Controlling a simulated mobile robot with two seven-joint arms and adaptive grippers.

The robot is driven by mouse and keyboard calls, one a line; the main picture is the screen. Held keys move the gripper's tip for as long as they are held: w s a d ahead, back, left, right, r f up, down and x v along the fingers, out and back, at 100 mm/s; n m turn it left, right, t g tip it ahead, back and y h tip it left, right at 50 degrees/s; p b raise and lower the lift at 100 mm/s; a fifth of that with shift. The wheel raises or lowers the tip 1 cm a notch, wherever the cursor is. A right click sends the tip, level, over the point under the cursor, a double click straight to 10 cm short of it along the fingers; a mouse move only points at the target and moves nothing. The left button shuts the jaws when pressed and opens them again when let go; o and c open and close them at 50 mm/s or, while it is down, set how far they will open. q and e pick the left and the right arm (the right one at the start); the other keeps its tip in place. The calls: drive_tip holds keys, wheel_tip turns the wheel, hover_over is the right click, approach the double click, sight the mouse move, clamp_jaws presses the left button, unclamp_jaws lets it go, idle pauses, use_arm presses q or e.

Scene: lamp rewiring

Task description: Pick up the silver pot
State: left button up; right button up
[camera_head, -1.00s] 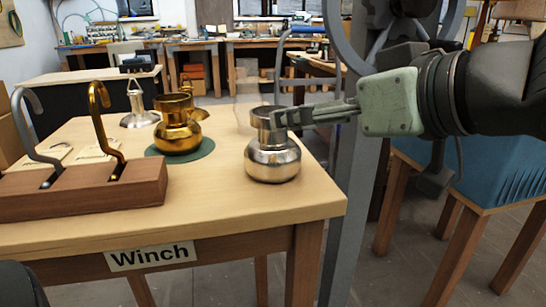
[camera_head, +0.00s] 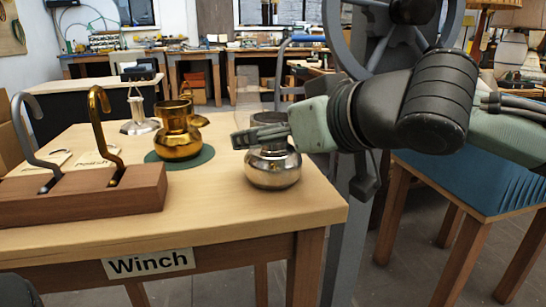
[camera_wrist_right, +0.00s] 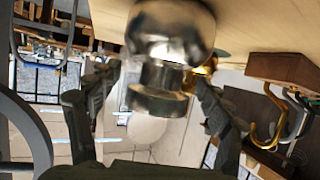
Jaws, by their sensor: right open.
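The silver pot (camera_head: 273,167) stands upright near the right edge of the wooden table. It has a round body, a narrow neck and a wide rim. My right gripper (camera_head: 252,135) is at the height of its neck and rim, with a finger in front of the upper part. In the right wrist view the neck and rim of the silver pot (camera_wrist_right: 168,50) lie between the two spread fingers of my right gripper (camera_wrist_right: 148,100). Gaps show on both sides, and the gripper is open.
A gold pot (camera_head: 180,141) stands on a round green mat (camera_head: 206,154) to the left. A wooden block (camera_head: 80,192) with a grey hook and a gold hook is at the table's left. The table (camera_head: 225,205) is clear in front of the pots.

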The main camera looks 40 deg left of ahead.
drive_tip(key=shift+c, duration=0.5)
drive_tip(key=shift+r, duration=0.1)
drive_tip(key=c, duration=1.5)
drive_tip(key=shift+r, duration=0.65)
drive_tip(key=shift+c, duration=0.2)
wheel_tip(320, 180, up, 3)
drive_tip(key=shift+f+p, duration=0.15)
drive_tip(key=shift+p, duration=0.25)
use_arm(q)
drive_tip(key=s+a, duration=0.1)
drive_tip(key=s+a+f+g, duration=0.1)
drive_tip(key=s+a+g+y, duration=0.1)
drive_tip(key=shift+s+a+f, duration=0.1)
drive_tip(key=shift+s+f, duration=0.3)
use_arm(e)
drive_tip(key=s+a+r, duration=0.5)
drive_tip(key=s+r, duration=0.2)
drive_tip(key=s, duration=0.3)
drive_tip(key=shift+s+a, duration=0.15)
drive_tip(key=shift+a, duration=0.1)
